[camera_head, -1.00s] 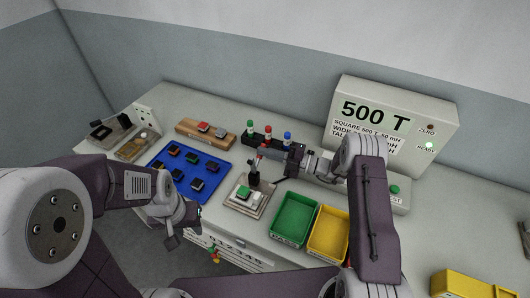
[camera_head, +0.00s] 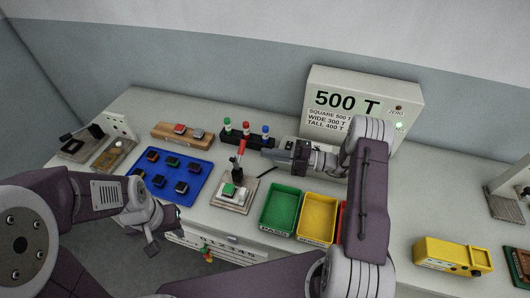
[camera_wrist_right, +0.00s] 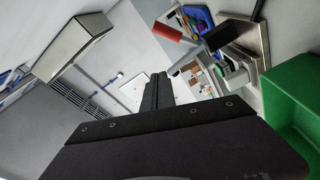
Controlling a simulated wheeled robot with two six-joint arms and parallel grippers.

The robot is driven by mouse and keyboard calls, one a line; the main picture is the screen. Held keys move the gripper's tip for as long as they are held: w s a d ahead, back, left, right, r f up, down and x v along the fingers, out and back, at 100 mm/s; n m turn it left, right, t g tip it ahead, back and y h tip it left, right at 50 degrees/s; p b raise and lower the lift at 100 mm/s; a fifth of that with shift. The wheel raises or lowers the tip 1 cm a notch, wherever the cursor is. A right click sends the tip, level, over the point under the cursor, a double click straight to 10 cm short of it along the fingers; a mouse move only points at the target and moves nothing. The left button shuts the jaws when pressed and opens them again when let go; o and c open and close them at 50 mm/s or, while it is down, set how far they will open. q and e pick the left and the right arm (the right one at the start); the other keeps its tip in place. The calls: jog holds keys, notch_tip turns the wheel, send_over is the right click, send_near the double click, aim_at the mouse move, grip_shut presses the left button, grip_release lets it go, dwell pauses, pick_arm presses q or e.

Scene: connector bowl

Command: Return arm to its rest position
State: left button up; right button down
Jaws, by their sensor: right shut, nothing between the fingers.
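My right gripper (camera_head: 268,153) is shut and empty above the bench, just right of the red-handled lever press (camera_head: 240,160) and in front of the signal lamps. In the right wrist view its dark fingers (camera_wrist_right: 158,90) lie together with nothing between them. My left gripper (camera_head: 165,232) hangs at the bench's front edge, lower left; its fingers are too small and dark to tell if they are open. A connector piece with a green part (camera_head: 229,189) sits on the press base.
A blue tray (camera_head: 200,198) holds several dark pieces. A green bin (camera_head: 270,226) and a yellow bin (camera_head: 317,236) stand below my right forearm. A display box (camera_head: 318,78) reads 500 T behind. A yellow device (camera_head: 440,251) lies at the right.

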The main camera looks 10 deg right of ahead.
jog(key=a+r+n+g, duration=0.35)
jog(key=a+r, duration=0.25)
jog(key=r, duration=0.2)
jog(key=s+a+r+n+g+h, duration=0.25)
jog(key=s+a+n+g, duration=0.45)
jog(key=s, duration=0.4)
jog(key=s+d+f+n+h, duration=0.2)
jog(key=s+f+n+h, duration=0.15)
jog(key=s+n, duration=0.2)
jog(key=s+d+f+n+h, duration=0.25)
jog(key=s+n+h, duration=0.2)
jog(key=n, duration=0.25)
jog(key=d+f+n+t+h, duration=0.2)
jog(key=d+n, duration=0.4)
jog(key=n, duration=0.4)
jog(key=w+d+f+n+t+h, duration=0.1)
jog(key=d+f+n+t+h, duration=0.1)
jog(key=d+n, duration=0.4)
jog(key=f+n+h, duration=0.1)
jog(key=n+h, duration=0.1)
jog(key=n, duration=0.3)
jog(key=shift+d+t, duration=0.3)
jog(key=shift+t, duration=0.05)
